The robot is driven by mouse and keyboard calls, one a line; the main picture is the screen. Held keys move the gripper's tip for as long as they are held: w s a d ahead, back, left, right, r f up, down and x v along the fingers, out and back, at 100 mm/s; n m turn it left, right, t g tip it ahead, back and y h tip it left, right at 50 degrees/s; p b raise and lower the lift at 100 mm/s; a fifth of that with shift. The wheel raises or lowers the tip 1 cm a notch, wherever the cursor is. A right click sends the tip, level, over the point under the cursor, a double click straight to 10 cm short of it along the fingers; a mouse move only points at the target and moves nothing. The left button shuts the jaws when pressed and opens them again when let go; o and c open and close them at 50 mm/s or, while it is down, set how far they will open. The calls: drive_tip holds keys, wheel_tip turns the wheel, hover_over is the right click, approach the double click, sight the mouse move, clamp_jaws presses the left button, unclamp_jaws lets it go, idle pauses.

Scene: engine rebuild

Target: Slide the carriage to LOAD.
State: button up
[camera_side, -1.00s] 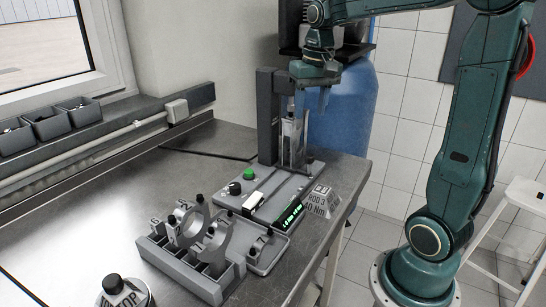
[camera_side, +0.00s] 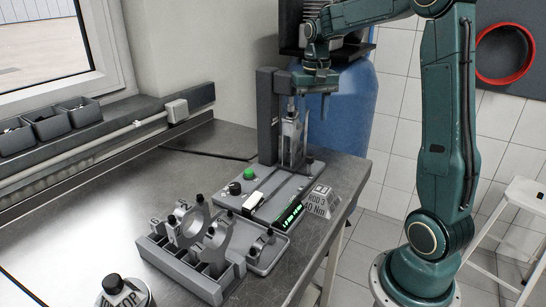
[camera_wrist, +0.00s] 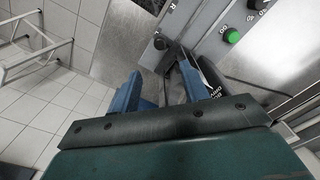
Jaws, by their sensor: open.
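The test machine (camera_side: 268,118) stands at the back of the bench, with a dark column and a flat grey base. An upright, light grey part (camera_side: 290,138) stands in front of the column; I cannot tell whether it is the carriage. No LOAD mark is readable. My gripper (camera_side: 318,92) is high beside the column, its blue fingers hard to tell from the blue cylinder behind. In the wrist view my gripper (camera_wrist: 158,88) is open, with a gap between its fingers.
The base carries a green button (camera_side: 249,174), a dark knob (camera_side: 235,188) and a lit green display (camera_side: 289,213). A grey rack (camera_side: 188,262) with ring-ended rods stands in front. A weight-like block (camera_side: 321,201) is at the bench's right edge. The bench's left side is mostly clear.

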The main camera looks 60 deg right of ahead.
sight(310, 155)
wheel_tip(310, 155, down, 12)
idle(0.6)
clamp_jaws()
